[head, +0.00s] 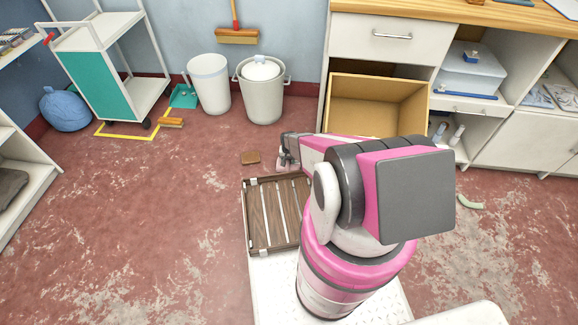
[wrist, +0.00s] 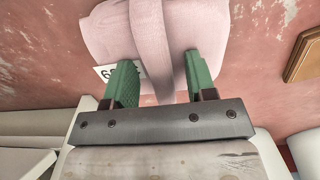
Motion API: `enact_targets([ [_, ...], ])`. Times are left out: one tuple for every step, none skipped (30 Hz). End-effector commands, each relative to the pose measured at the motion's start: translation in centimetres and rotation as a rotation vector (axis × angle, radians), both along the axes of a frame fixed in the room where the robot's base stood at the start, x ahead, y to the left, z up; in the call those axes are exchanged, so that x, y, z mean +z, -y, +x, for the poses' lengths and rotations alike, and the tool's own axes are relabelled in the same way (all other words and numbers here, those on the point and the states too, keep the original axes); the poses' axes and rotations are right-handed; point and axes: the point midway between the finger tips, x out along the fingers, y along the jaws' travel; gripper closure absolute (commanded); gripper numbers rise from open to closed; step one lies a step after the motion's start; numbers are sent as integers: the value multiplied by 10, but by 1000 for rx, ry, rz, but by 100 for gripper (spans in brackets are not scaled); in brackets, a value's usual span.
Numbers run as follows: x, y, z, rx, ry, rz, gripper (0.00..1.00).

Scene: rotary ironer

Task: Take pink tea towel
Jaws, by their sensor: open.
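The pink tea towel (wrist: 112,32) lies folded or rolled on the red floor in the wrist view, with a band of pink cloth across its middle. A white tag with a partly hidden number (wrist: 104,73) shows at its left side. My gripper (wrist: 160,77) is open, with one green finger on each side of the band. The fingertips overlap the towel in the picture; I cannot tell whether they touch it. In the head view my gripper (head: 288,152) is low over the floor, and only a small pinkish patch of the towel (head: 282,166) shows under it.
A slatted wooden tray (head: 258,228) sits at my front, close to the gripper.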

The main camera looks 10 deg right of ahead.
Motion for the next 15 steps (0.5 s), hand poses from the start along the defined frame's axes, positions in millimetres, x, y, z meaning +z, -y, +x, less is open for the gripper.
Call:
enact_targets([
  [-2,0,0,0,0,0,49],
  [-1,0,0,0,0,0,49],
  [-1,0,0,0,0,0,49],
  [-1,0,0,0,0,0,49],
  [-1,0,0,0,0,0,49],
  [-1,0,0,0,0,0,49],
  [-1,0,0,0,0,0,59],
  [-1,0,0,0,0,0,68],
  [-1,0,0,0,0,0,82],
  [-1,0,0,0,0,0,91],
  [-1,0,0,0,0,0,100],
  [0,0,0,0,0,0,100],
  [0,0,0,0,0,0,100],
  [0,0,0,0,1,0,100],
  [0,0,0,0,0,0,100],
])
